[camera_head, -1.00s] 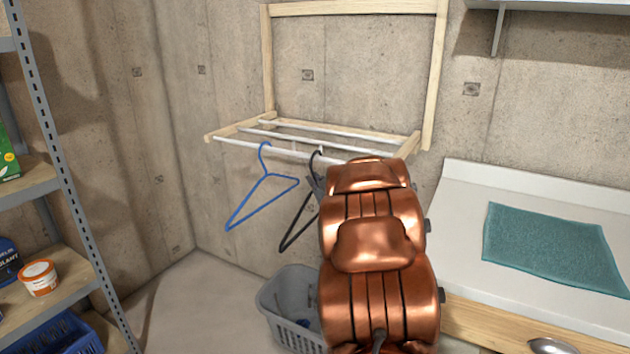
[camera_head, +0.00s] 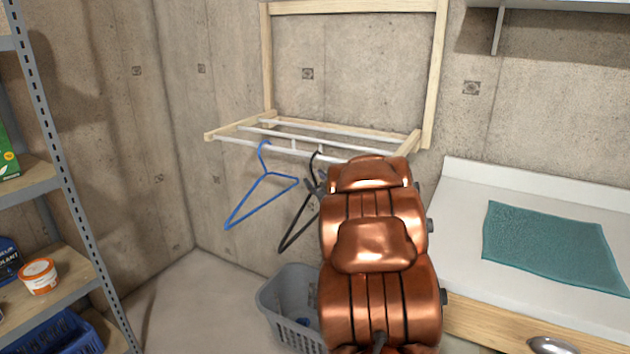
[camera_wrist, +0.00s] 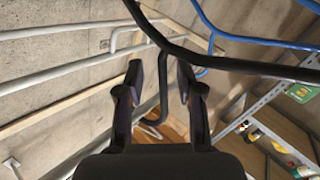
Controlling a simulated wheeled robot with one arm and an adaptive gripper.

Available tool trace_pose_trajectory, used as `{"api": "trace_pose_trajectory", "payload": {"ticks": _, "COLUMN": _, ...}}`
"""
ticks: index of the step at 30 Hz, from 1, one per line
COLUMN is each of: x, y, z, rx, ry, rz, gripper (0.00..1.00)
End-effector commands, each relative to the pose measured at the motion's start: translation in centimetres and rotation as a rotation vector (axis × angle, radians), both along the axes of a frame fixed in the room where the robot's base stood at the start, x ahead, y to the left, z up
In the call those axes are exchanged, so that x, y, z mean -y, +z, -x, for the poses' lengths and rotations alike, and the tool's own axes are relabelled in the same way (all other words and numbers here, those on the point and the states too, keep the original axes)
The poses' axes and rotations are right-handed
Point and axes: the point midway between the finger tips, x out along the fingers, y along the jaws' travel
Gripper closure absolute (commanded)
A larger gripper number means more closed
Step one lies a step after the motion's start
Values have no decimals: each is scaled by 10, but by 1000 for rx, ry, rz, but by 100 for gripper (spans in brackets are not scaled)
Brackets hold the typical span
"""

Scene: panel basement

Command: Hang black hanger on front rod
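The black hanger (camera_head: 297,229) is at the front rod (camera_head: 235,142) of the rack, right of the blue hanger (camera_head: 262,190). In the head view its hook top is level with the rod; whether it rests on it I cannot tell. My gripper (camera_wrist: 160,75) is mostly hidden behind my arm in the head view. In the wrist view its two fingers stand apart, with the black hanger's neck (camera_wrist: 163,88) between them and gaps showing on both sides. The curled hook end shows below the neck.
The blue hanger hangs close on the left of the black one. A grey basket (camera_head: 285,305) stands on the floor below. A white counter (camera_head: 462,215) with a teal cloth (camera_head: 550,245) is at right. Metal shelving (camera_head: 62,170) is at left.

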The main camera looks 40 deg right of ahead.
Motion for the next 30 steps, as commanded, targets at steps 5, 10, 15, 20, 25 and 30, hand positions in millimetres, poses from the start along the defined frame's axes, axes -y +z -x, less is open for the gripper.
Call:
{"api": "trace_pose_trajectory", "payload": {"ticks": 5, "x": -8, "y": 1, "z": 25, "rx": 1, "ry": -4, "rz": 0, "gripper": 63}}
{"api": "trace_pose_trajectory", "payload": {"ticks": 10, "x": -18, "y": -1, "z": 52, "rx": -2, "ry": -5, "rz": -2, "gripper": 63}}
{"api": "trace_pose_trajectory", "payload": {"ticks": 15, "x": -27, "y": 0, "z": 77, "rx": 1, "ry": -3, "rz": 1, "gripper": 63}}
{"api": "trace_pose_trajectory", "payload": {"ticks": 20, "x": -33, "y": -1, "z": 94, "rx": -1, "ry": -2, "rz": 1, "gripper": 63}}
{"api": "trace_pose_trajectory", "payload": {"ticks": 25, "x": -37, "y": 0, "z": 102, "rx": 3, "ry": 0, "rz": 2, "gripper": 63}}
{"api": "trace_pose_trajectory", "payload": {"ticks": 30, "x": -38, "y": 0, "z": 104, "rx": 3, "ry": 1, "rz": 1, "gripper": 63}}
